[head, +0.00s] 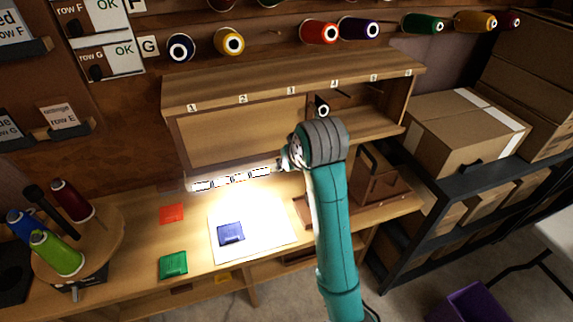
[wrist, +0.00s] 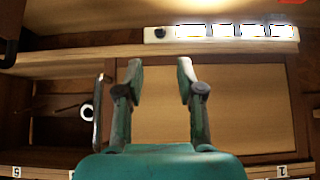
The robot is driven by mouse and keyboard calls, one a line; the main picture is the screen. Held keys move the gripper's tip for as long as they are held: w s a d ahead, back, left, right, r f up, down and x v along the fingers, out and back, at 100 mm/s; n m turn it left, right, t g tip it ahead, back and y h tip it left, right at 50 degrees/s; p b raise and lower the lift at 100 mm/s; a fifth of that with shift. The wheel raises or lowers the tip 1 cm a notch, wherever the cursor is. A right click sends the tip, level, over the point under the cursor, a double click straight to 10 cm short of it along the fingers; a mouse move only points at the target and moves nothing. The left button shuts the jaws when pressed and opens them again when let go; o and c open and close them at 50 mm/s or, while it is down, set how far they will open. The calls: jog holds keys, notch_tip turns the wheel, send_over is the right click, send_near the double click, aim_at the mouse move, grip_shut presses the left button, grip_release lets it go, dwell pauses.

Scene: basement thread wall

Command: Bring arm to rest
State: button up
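My teal arm (head: 333,220) reaches up from the lower right of the head view to the front of the numbered wooden shelf (head: 290,80). My gripper (wrist: 160,68) shows in the wrist view with its two fingers spread apart and nothing between them. In the head view most of it is hidden behind the arm's grey wrist joint (head: 325,142). A wooden panel (wrist: 235,100) of the shelf lies beyond the fingers. A dark spool (head: 321,106) sits in the shelf beside the arm; its white end (wrist: 87,110) shows left of the fingers.
A lit lamp strip (head: 230,180) runs under the shelf close to my gripper. The bench below holds a white sheet (head: 268,232), coloured squares and a turntable (head: 105,240) with several spools. Spools hang on the wall above. Boxes (head: 465,125) stand on a rack at right.

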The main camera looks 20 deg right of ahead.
jog(key=shift+s+r, duration=0.45)
jog(key=shift+r, duration=0.05)
jog(key=s+f+t, duration=0.3)
jog(key=s+f, duration=1.5)
jog(key=f, duration=0.4)
jog(key=s+f+t, duration=0.1)
jog(key=s+t, duration=0.1)
jog(key=s, duration=1.2)
jog(key=s+r+t, duration=0.1)
jog(key=s+r, duration=0.3)
jog(key=s, duration=0.3)
jog(key=s+r+t, duration=0.1)
jog(key=s+r, duration=0.2)
jog(key=s, duration=0.4)
jog(key=shift+s+r, duration=0.3)
jog(key=shift+r, duration=0.1)
